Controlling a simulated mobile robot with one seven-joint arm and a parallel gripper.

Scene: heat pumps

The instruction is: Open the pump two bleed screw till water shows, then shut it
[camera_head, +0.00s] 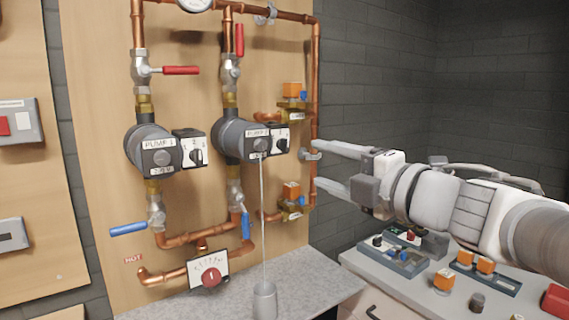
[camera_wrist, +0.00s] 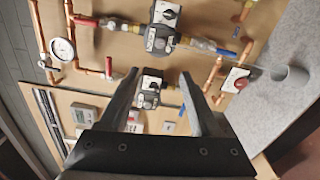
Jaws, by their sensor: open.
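Pump two (camera_head: 230,138) is the grey pump on the right copper riser in the head view. Its label is partly readable, and the round bleed screw (camera_head: 260,144) is at the middle of its face. It also shows at the top of the wrist view (camera_wrist: 160,40). A thin pale vertical line (camera_head: 262,220) runs from the pump's face down to a grey cup (camera_head: 265,302) on the counter. I cannot tell whether it is water or a tube. My gripper (camera_head: 320,164) is open and empty, right of pump two and apart from it.
Pump one (camera_head: 150,145) is left of pump two, and lies between my fingers in the wrist view (camera_wrist: 150,90), farther off. Copper pipes, orange-topped valves (camera_head: 292,190) and a red-knobbed mixing valve (camera_head: 210,275) surround them. A bench (camera_head: 385,285) with several small devices stands below my arm.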

